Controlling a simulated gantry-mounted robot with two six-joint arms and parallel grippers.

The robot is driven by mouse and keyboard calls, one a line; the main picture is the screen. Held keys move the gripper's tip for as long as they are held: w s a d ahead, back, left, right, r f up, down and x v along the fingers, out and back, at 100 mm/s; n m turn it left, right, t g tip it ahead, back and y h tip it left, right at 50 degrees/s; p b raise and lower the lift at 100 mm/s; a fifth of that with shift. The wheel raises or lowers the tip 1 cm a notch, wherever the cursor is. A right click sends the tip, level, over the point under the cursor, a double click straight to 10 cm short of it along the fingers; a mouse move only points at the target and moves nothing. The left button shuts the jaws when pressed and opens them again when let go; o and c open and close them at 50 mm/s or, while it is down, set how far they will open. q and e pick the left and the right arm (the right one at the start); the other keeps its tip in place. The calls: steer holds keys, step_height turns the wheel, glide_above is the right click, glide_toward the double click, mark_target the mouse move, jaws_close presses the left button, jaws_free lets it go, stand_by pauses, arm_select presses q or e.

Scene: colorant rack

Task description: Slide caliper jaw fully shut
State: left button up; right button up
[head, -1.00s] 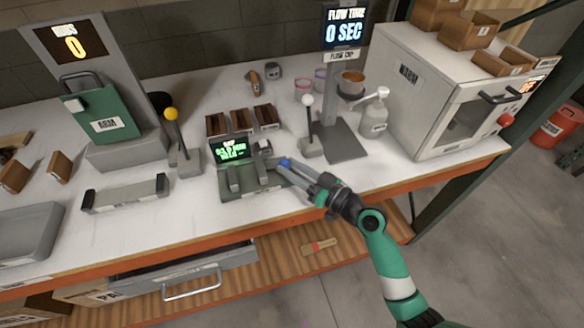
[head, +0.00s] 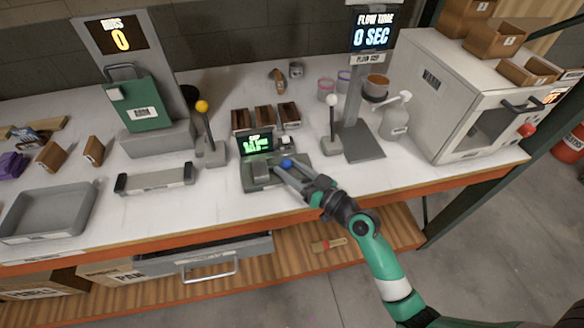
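The caliper gauge is a dark grey-green block (head: 249,184) with a lit green display (head: 257,143) on the bench, near its front edge. The small lettering is too blurred to read. A grey upright jaw (head: 260,172) stands on its base, left of my fingers. A blue knob (head: 287,163) shows at my fingertips. My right gripper (head: 284,169) reaches in from the lower right, its grey fingers over the gauge's right part. They hide the jaw gap there. I cannot tell whether the fingers grip anything. My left gripper is not in view.
A white-knobbed lever (head: 332,101) and a yellow-knobbed lever (head: 202,106) flank the gauge. Small brown blocks (head: 264,116) stand behind it. A grey bar fixture (head: 155,178) and a grey tray (head: 48,212) lie left. The flow cup stand (head: 365,141) and an oven (head: 440,95) are right.

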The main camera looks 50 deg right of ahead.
steer(key=shift+o, duration=1)
steer(key=shift+w, duration=0.1)
steer(key=shift+r, duration=0.1)
steer(key=shift+s, duration=0.25)
steer(key=s+a, duration=0.1)
steer(key=s, duration=1)
steer(key=shift+s, duration=0.2)
steer(key=shift+w+a, duration=0.1)
steer(key=shift+a, duration=0.05)
